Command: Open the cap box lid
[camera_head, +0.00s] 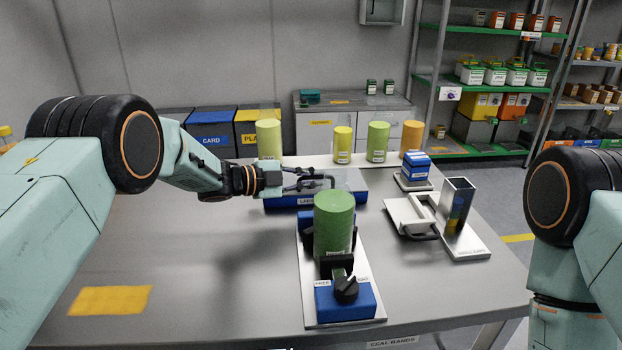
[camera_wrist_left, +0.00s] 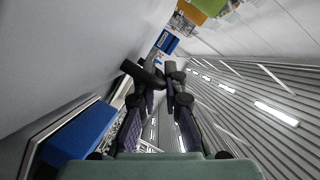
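The cap box (camera_head: 290,200) is a blue box with a label on its front and a flat grey lid (camera_head: 348,181), which lies closed. It stands at the back middle of the table, partly behind a green cylinder. A dark handle shows on its lid, and a dark bar (camera_wrist_left: 144,75) that looks like it shows in the wrist view. My left gripper (camera_head: 322,180) reaches in from the left just above the lid. Its fingers (camera_wrist_left: 161,85) are apart, with the tips at the handle; I cannot tell whether they touch it. My right gripper is out of view.
A green cylinder (camera_head: 334,215) stands on a fixture with a blue knob box (camera_head: 345,300) in front of the cap box. Several coloured cylinders (camera_head: 377,142) line the back edge. A white tray (camera_head: 405,214) and a metal stand (camera_head: 456,205) are right. The table's left is mostly clear.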

